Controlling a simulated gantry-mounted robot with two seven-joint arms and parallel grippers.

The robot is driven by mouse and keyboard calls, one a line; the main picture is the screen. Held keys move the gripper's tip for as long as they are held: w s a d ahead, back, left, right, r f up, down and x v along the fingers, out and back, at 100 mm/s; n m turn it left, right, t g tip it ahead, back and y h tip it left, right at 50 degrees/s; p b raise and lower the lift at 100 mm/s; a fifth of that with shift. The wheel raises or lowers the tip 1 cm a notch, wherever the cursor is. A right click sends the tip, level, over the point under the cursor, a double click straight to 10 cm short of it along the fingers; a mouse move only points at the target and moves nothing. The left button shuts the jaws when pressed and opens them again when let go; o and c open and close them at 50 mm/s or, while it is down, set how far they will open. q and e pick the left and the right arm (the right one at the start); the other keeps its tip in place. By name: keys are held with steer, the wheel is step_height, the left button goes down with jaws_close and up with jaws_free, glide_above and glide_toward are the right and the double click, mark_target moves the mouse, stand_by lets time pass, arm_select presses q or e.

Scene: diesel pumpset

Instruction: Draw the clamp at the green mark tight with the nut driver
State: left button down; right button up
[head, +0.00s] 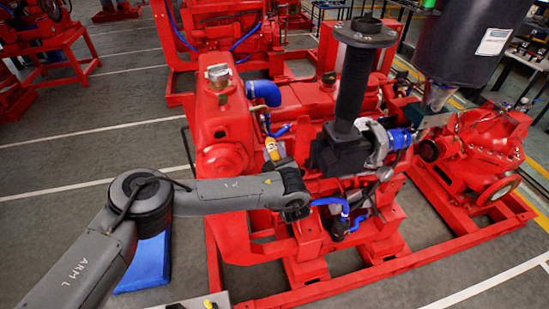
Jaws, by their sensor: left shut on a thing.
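My left gripper (274,161) is at the engine's near side, in front of the red tank end. It is small here and its fingers are hard to make out. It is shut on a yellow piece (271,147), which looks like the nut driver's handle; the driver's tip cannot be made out. Just above is a thin blue hose (277,130). A thick blue elbow hose (264,92) joins the red tank behind it, and a blue hose sleeve (399,138) sits beside the turbocharger. I cannot make out a green mark on any clamp. My right gripper is not in view.
The red pumpset (225,130) fills the middle. A black upright pipe (352,85) and a dark cylinder (470,40) rise from it. A lower blue hose (330,203) lies near my wrist. A blue slab (147,265) is on the floor, which is open at left.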

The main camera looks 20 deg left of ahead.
arm_select(q)
steer(key=n+b, duration=0.6)
steer(key=b, duration=0.1)
steer(key=n+b, duration=0.3)
steer(key=b, duration=0.1)
steer(key=shift+f, duration=0.3)
steer(key=n+b, duration=0.9)
steer(key=b, duration=0.9)
steer(key=shift+n+b, duration=0.35)
steer(key=shift+n, duration=0.05)
steer(key=n+b, duration=0.1)
steer(key=b, duration=0.2)
steer(key=shift+r+n, duration=0.25)
steer(key=shift+n, duration=0.15)
steer(key=shift+w, duration=0.15)
steer(key=shift+r, duration=0.1)
steer(key=shift+a+b, duration=0.1)
steer(key=shift+b, duration=0.35)
steer(key=shift+b, duration=0.3)
steer(key=shift+w+a, duration=0.25)
steer(key=shift+w, duration=0.2)
stand_by(0.5)
